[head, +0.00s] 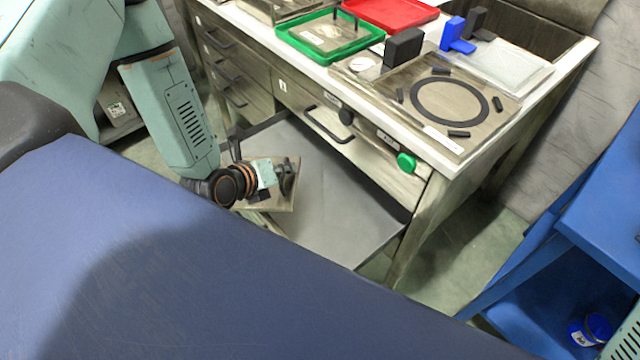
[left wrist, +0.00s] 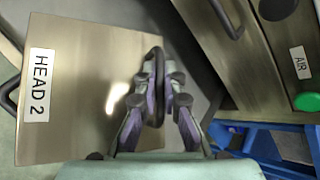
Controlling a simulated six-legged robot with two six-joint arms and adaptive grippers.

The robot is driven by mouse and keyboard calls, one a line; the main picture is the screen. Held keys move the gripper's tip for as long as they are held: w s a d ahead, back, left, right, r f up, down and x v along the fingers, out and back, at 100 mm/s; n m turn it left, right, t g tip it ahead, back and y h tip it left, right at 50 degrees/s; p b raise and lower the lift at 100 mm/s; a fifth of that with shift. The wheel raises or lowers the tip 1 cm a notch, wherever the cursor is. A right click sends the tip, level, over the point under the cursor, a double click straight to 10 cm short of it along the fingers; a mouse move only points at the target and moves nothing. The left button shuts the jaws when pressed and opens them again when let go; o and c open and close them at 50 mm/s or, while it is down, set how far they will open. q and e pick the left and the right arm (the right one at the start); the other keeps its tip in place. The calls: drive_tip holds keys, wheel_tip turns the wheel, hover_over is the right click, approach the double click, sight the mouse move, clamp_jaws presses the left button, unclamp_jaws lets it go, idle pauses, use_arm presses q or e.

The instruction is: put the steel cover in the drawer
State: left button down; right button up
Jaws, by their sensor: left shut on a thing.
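The steel cover (head: 286,198) is a flat brownish metal plate with a dark arched handle. In the left wrist view the cover (left wrist: 85,85) bears a "HEAD 2" label. My left gripper (head: 283,178) is shut on the handle; its fingers also show in the left wrist view (left wrist: 157,95). The drawer (head: 335,205) is pulled out low under the bench, with a bare grey floor. The cover is over the drawer's left part in the head view; I cannot tell whether it touches the floor. My right gripper is not in view.
The bench top (head: 440,160) holds a green tray (head: 325,50), a red tray (head: 395,12) and a plate with a black ring (head: 450,105). A closed drawer front (head: 375,155) and green knob (head: 405,162) overhang the open drawer. A blue shelf (head: 600,225) stands at right.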

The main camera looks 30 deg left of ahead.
use_arm(q)
drive_tip(key=w+d+b, duration=0.4)
drive_tip(key=w, duration=0.6)
drive_tip(key=f+b, duration=0.1)
drive_tip(key=f, duration=0.4)
drive_tip(key=s+f+b, duration=0.1)
drive_tip(key=f, duration=0.1)
drive_tip(key=shift+a+f+b, duration=0.1)
drive_tip(key=shift+f+b, duration=0.15)
drive_tip(key=shift+b, duration=0.1)
wheel_tip(320, 180, down, 4)
drive_tip(key=shift+w+r+b, duration=0.1)
drive_tip(key=shift+w+b, duration=0.05)
drive_tip(key=shift+b, duration=0.9)
drive_tip(key=shift+w+f, duration=0.1)
drive_tip(key=shift+f, duration=0.1)
drive_tip(key=shift+r, duration=0.15)
drive_tip(key=c, duration=1.5)
unclamp_jaws()
